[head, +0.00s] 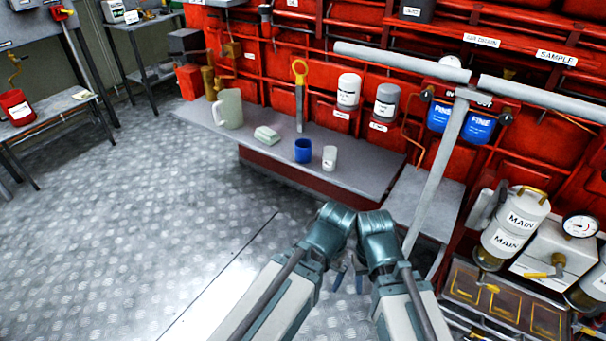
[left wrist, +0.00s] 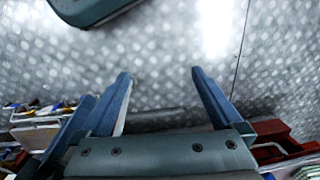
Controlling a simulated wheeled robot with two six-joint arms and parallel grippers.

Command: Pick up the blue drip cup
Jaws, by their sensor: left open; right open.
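The blue drip cup (head: 303,151) stands upright on the grey bench (head: 365,168), near its front edge, in the head view. A small white cup (head: 329,158) stands just right of it. My right gripper (head: 350,279) is open and empty, below and well short of the bench, between my two forearms. My left gripper (left wrist: 163,96) shows in the left wrist view with its fingers apart and only patterned floor between them. In the head view my left gripper is mostly hidden and hard to make out. Neither gripper touches the blue cup.
A grey pipe frame (head: 436,180) rises at the right. The floor (head: 150,220) at left is clear.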

